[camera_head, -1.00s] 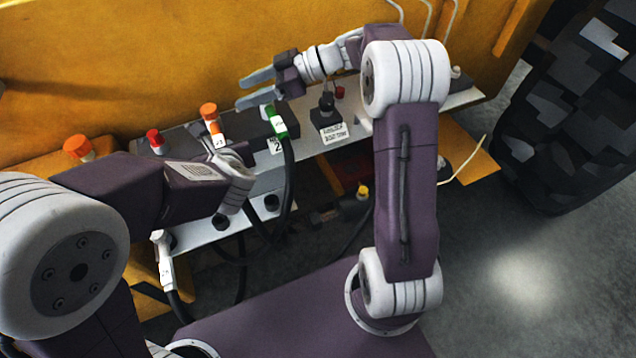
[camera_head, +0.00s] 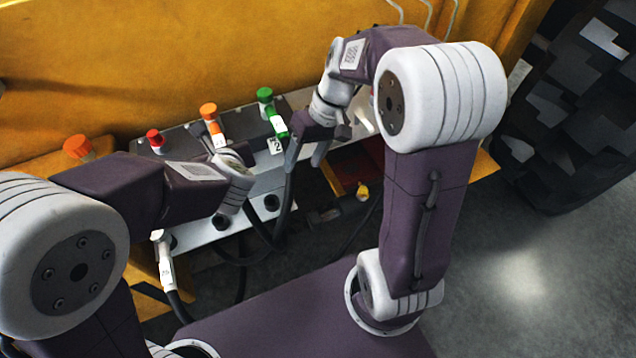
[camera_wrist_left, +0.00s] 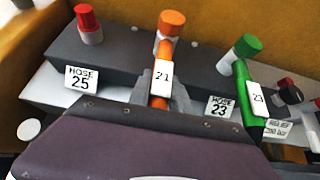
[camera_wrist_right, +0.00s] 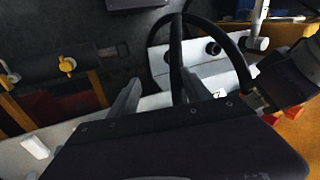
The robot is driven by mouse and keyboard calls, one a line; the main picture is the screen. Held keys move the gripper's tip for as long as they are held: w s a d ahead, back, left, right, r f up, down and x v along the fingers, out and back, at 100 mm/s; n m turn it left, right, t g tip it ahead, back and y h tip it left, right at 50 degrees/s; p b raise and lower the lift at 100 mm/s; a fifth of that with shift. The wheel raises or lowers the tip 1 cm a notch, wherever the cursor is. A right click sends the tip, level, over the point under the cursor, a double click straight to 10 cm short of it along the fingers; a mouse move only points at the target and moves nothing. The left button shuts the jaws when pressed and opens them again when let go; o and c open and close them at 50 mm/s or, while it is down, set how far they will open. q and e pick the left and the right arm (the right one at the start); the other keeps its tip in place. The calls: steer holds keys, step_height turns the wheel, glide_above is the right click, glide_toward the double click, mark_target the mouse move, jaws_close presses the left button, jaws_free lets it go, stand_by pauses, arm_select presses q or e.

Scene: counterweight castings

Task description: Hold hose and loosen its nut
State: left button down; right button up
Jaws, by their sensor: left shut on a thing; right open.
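The orange hose end (camera_head: 216,134) with its orange nut (camera_head: 208,110) stands on the grey block; in the left wrist view it carries label 21 (camera_wrist_left: 162,78). My left gripper (camera_wrist_left: 160,96) is shut on this hose below the nut. In the head view its fingers are mostly hidden by my wrist. The green hose end (camera_head: 277,124) with its green nut (camera_head: 265,95) stands to the right, labelled 23 (camera_wrist_left: 257,99). My right gripper (camera_head: 304,164) is open, pointing down beside this hose. A black hose (camera_wrist_right: 175,45) runs close to its right finger; I cannot tell if it lies between the fingers.
A red cap (camera_head: 154,138) and a larger orange cap (camera_head: 78,147) stand to the left. A white-ended hose (camera_head: 163,255) hangs at the front left. Black hoses loop below the pale ledge (camera_head: 195,237). A large tyre (camera_head: 570,110) stands at right.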

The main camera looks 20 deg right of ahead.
steer(key=s+f+g+h, duration=0.1)
steer(key=s+f+h, duration=0.2)
steer(key=s, duration=0.3)
steer(key=shift+d, duration=0.4)
arm_select(q)
steer(key=c, duration=1.1)
jaws_free()
arm_select(e)
steer(key=shift+w, duration=0.1)
